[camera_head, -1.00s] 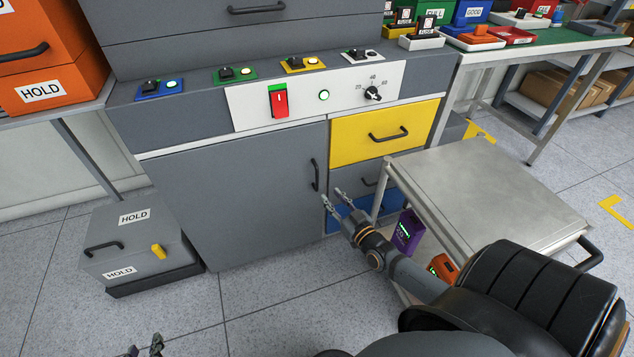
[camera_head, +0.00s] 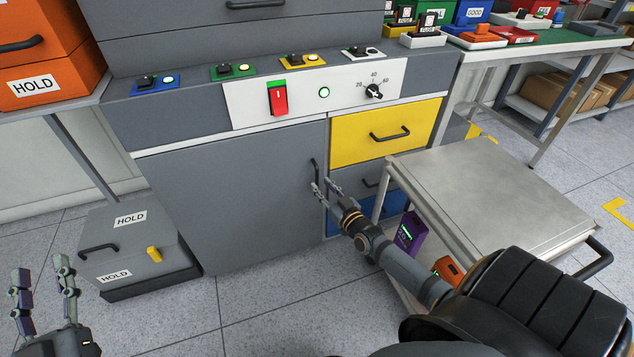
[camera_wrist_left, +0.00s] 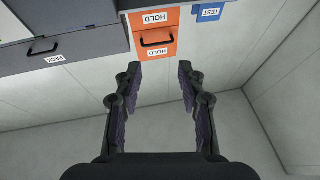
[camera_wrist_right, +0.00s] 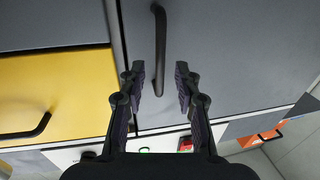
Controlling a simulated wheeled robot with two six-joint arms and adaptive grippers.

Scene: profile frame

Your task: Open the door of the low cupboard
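The low cupboard's grey door (camera_head: 235,200) is shut, with a dark vertical handle (camera_head: 314,172) near its right edge. My right gripper (camera_head: 325,187) is at the handle's lower part in the head view. In the right wrist view the door (camera_wrist_right: 225,60) fills the right side, and the handle (camera_wrist_right: 159,50) lies ahead of the fingertips, within the gap between the open fingers (camera_wrist_right: 160,75); I cannot tell whether they touch it. My left gripper (camera_head: 42,283) is open and empty at the lower left, away from the cupboard; its fingers (camera_wrist_left: 160,80) also show in the left wrist view.
A yellow drawer (camera_head: 385,133) and grey and blue drawers are right of the door. A metal trolley (camera_head: 490,185) stands close by my right arm. A grey HOLD box (camera_head: 135,240) sits on the floor at left. Floor before the door is clear.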

